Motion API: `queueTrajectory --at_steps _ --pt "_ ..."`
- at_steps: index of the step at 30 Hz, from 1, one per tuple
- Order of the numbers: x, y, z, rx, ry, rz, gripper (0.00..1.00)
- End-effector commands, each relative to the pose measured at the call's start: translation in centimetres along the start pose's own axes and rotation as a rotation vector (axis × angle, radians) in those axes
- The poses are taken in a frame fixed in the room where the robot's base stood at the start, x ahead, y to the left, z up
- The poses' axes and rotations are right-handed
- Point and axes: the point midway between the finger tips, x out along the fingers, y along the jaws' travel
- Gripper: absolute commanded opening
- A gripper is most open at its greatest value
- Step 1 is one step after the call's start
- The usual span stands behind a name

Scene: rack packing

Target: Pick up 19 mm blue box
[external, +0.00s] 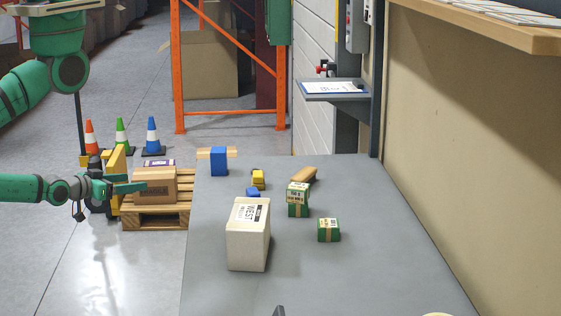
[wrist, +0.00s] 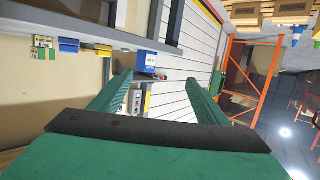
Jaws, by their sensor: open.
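Two blue boxes are on the grey table in the external view: a taller one (external: 219,161) near the far left edge and a small low one (external: 253,191) behind the white box. I cannot tell which one is the 19 mm box. My gripper (external: 138,187) is open and empty, left of the table and apart from both boxes. In the wrist view my gripper (wrist: 158,88) shows its two green fingers spread wide. A blue box (wrist: 148,61) appears beyond and between the fingers. Another blue box (wrist: 68,46) is at upper left beside a green one.
On the table (external: 335,275) stand a large white box (external: 248,235), green boxes (external: 328,230), a yellow item (external: 258,179) and a wooden piece (external: 304,175). A pallet (external: 155,216) with a carton is left of the table. The right side of the table is clear.

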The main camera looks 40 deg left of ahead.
Motion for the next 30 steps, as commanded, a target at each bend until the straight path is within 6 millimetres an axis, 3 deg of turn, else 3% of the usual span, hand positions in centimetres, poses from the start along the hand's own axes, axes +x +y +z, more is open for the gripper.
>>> queueTrajectory --at_steps 5,11,16,23,30 --pt "3.2 -1.7 1.7 -0.056 -0.04 -0.052 0.69" --pt "8.8 -4.1 4.1 -0.169 -0.12 -0.097 0.69" --pt "13.5 -5.5 4.8 -0.266 -0.174 -0.084 0.69" --pt "19.4 -6.7 3.4 -0.373 -0.215 0.004 0.69" --pt "24.0 -6.9 -0.3 -0.377 -0.232 0.176 0.69"
